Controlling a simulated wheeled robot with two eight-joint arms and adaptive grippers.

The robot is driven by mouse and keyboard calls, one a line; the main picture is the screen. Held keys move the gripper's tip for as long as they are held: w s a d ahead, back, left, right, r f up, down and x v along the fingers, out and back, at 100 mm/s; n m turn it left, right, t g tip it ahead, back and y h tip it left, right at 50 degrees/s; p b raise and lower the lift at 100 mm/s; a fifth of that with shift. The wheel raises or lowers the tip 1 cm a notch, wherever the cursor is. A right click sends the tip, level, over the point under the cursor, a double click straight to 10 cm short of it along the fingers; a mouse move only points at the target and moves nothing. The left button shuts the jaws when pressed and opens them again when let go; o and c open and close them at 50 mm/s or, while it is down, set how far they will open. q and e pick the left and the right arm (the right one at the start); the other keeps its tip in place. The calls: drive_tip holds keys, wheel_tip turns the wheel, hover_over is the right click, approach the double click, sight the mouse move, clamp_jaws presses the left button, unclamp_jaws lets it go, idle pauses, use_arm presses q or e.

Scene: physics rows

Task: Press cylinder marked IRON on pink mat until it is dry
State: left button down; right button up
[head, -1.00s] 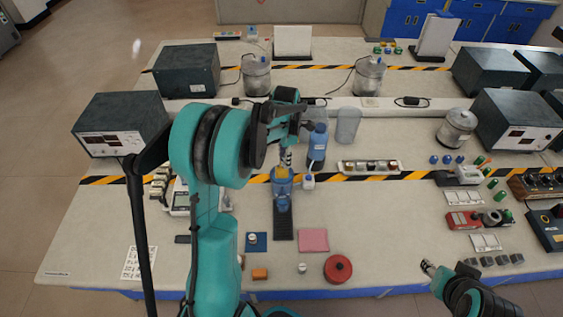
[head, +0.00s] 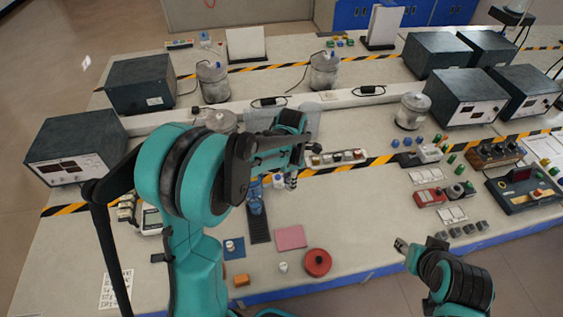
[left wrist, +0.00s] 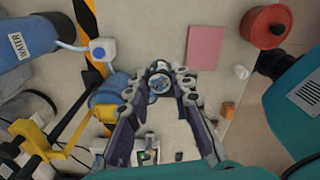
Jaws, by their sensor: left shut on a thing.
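The pink mat (head: 290,237) lies flat and bare near the table's front edge; it also shows in the left wrist view (left wrist: 207,48). My left gripper (head: 291,181) is raised behind the mat, apart from it. In the left wrist view its fingers (left wrist: 160,88) are closed around a small roundish metallic thing (left wrist: 160,83), seen end-on. It looks like a cylinder; no IRON marking is legible on it. My right gripper (head: 401,245) is at the table's front edge, away from the mat; its fingers are too small to judge.
A red round pot (head: 317,262) and a small white cylinder (head: 283,267) stand before the mat. A blue mat (head: 234,247) and orange block (head: 241,280) are to the left. A blue WATER bottle (left wrist: 25,42) and a blue vessel (head: 256,197) stand near my left gripper.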

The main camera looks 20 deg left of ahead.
use_arm(q)
drive_tip(key=s+d+f+m+b, duration=0.25)
drive_tip(key=s+d+f, duration=0.25)
drive_tip(key=s+f, duration=0.4)
drive_tip(key=b, duration=0.4)
hover_over(295, 237)
drive_tip(key=shift+a+f, duration=0.15)
drive_tip(key=shift+f, duration=1.3)
drive_tip(key=shift+a+f, duration=0.1)
drive_tip(key=shift+f, duration=1.3)
drive_tip(key=c, duration=2.3)
unclamp_jaws()
drive_tip(key=shift+s, duration=0.1)
drive_tip(key=shift+f+b, duration=0.55)
drive_tip(key=shift+f, duration=0.1)
clamp_jaws()
drive_tip(key=shift+r+m, duration=0.15)
drive_tip(key=shift+m, duration=0.1)
drive_tip(key=shift+d+r+p, duration=0.25)
drive_tip(key=shift+r+p, duration=0.25)
drive_tip(key=shift+r, duration=0.1)
drive_tip(key=shift+w+f+b, duration=0.2)
drive_tip(key=shift+f+b, duration=0.5)
drive_tip(key=shift+b, duration=0.05)
drive_tip(key=shift+s, duration=0.1)
